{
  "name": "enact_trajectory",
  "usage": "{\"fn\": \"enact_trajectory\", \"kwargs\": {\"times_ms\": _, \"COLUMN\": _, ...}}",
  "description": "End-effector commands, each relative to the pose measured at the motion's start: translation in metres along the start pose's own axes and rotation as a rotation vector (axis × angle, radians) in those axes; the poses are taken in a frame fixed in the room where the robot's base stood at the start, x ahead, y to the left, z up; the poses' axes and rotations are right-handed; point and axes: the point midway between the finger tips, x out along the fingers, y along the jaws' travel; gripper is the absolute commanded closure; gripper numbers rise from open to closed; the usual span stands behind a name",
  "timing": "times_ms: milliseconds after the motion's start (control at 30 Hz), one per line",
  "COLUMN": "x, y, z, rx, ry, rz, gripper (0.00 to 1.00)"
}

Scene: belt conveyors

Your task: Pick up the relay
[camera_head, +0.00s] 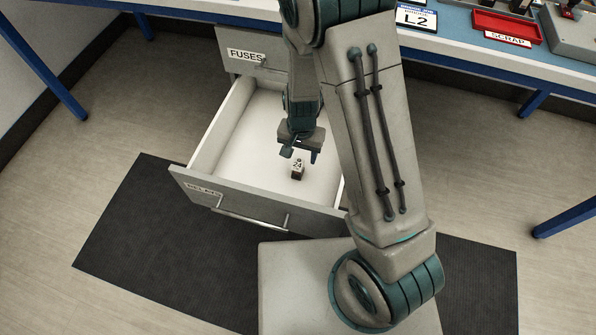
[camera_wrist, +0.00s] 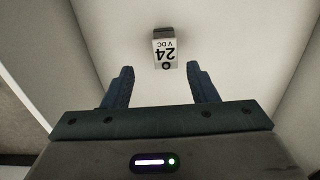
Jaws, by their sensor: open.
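The relay (camera_head: 298,169) is a small block with a white face marked 24. It sits on the white floor of the open drawer (camera_head: 225,150). In the wrist view the relay (camera_wrist: 164,48) shows its "24 VDC" label upside down, beyond the fingertips and roughly centred between them. My gripper (camera_head: 300,153) is over the drawer, just above and behind the relay in the head view. In the wrist view my gripper (camera_wrist: 160,72) has its two blue fingers spread apart, with nothing between them. The relay is apart from both fingers.
The drawer front (camera_head: 240,202) has a handle and a label hard to read. A closed drawer labelled FUSES (camera_head: 246,56) is above and behind it. Drawer walls rise around the relay. A blue-edged bench (camera_head: 480,62) with a red SCRAP tray (camera_head: 507,27) stands behind.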

Motion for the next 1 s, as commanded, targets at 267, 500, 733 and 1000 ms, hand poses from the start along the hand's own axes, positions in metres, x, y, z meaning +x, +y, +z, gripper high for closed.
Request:
{"fn": "enact_trajectory", "kwargs": {"times_ms": 267, "x": 0.02, "y": -0.003, "z": 0.003, "rx": -0.001, "ry": 0.0, "rz": 0.0, "gripper": 0.47}}
{"fn": "enact_trajectory", "kwargs": {"times_ms": 500, "x": 0.055, "y": -0.007, "z": 0.006, "rx": 0.0, "ry": -0.001, "rz": 0.0, "gripper": 0.47}}
{"fn": "enact_trajectory", "kwargs": {"times_ms": 733, "x": 0.057, "y": -0.008, "z": 0.006, "rx": 0.0, "ry": 0.002, "rz": -0.002, "gripper": 0.47}}
{"fn": "enact_trajectory", "kwargs": {"times_ms": 1000, "x": 0.056, "y": -0.007, "z": 0.006, "rx": -0.001, "ry": 0.001, "rz": -0.001, "gripper": 0.96}}
